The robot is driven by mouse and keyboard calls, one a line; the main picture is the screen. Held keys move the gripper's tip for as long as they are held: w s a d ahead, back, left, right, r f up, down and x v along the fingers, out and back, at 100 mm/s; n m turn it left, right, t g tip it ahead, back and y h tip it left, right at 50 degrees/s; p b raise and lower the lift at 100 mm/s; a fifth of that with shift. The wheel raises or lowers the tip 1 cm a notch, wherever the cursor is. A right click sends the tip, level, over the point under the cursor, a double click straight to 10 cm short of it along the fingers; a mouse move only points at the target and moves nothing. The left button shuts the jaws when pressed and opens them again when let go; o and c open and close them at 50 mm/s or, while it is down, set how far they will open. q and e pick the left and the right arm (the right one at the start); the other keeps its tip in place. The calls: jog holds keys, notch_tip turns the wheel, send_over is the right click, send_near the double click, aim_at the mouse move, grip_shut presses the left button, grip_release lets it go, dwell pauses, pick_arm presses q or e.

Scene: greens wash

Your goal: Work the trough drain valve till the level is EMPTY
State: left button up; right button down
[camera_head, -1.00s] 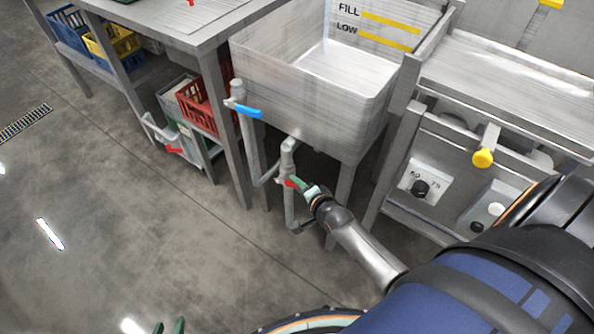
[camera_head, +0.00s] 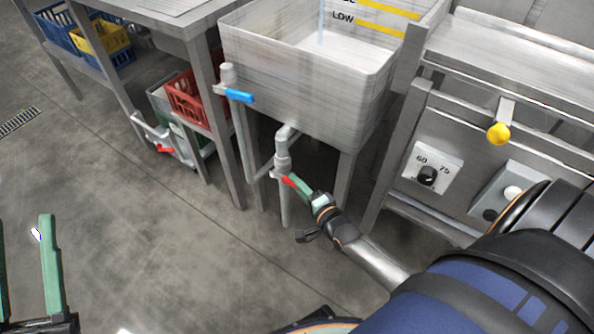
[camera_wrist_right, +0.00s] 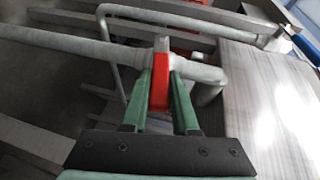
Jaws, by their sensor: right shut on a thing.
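The grey trough (camera_head: 290,70) stands at the centre of the head view, with a yellow LOW line (camera_head: 380,27) on its inner wall. The bottom of the inside is whitish and I cannot read the level. The drain valve (camera_head: 282,160) sits on the pipe under the trough. Its red handle (camera_head: 289,181) lies between the green fingers of my right gripper (camera_head: 300,187), which is shut on it. The right wrist view also shows the red handle (camera_wrist_right: 160,75) between the fingers, across a grey pipe. My left gripper (camera_head: 24,225) is open and empty at the lower left.
A blue-handled valve (camera_head: 238,95) is on a pipe at the trough's left. Another red handle (camera_head: 165,149) is farther left, near a red crate (camera_head: 190,98). A panel with a dial (camera_head: 428,175) and a yellow knob (camera_head: 498,133) are at right. The floor at left is clear.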

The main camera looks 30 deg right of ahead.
pick_arm(q)
jog(key=s+r+m+h, duration=0.3)
jog(key=h, duration=0.1)
pick_arm(e)
jog(key=shift+a+f+b, duration=0.2)
jog(key=shift+f+b, duration=0.15)
jog(key=shift+f, duration=0.15)
jog(key=shift+f+t+b, duration=0.2)
jog(key=shift+t+b, duration=0.2)
jog(key=shift+b, duration=0.3)
jog(key=shift+f+m+t+b, duration=0.3)
jog(key=shift+t+b, duration=0.1)
jog(key=shift+b, duration=0.7)
pick_arm(q)
jog(key=shift+n, duration=0.6)
jog(key=shift+w+d+f+b, duration=0.1)
jog(key=shift+d+f+b, duration=0.15)
jog(key=shift+f, duration=1)
jog(key=shift+w+d+f+b, duration=0.1)
jog(key=shift+d+f+b, duration=0.1)
jog(key=shift+f, duration=1)
pick_arm(e)
jog(key=shift+t, duration=0.3)
jog(key=c, duration=0.7)
grip_release()
jog(key=shift+d, duration=0.1)
